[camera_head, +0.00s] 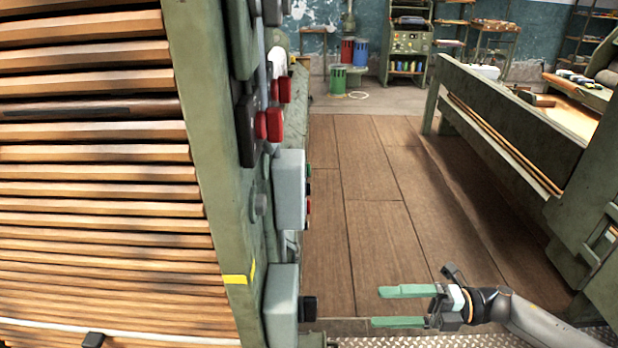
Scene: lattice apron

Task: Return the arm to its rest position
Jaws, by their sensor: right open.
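My right arm (550,322) comes in from the lower right corner. Its right gripper (384,307) has two green fingers that point left and stand well apart. The gripper is open, with nothing between the fingers. It is over the floor near the bottom edge, to the right of the green machine frame (205,110) and apart from it. My left gripper is not in view. A small dark piece (92,340) shows at the bottom left edge; I cannot tell what it belongs to.
Stacked wooden slats (95,155) fill the left. Red buttons (268,124) and grey boxes (281,305) stick out from the frame. A green bench (510,120) stands on the right. The plank floor (375,200) between is clear. Bins (338,78) and shelves are at the back.

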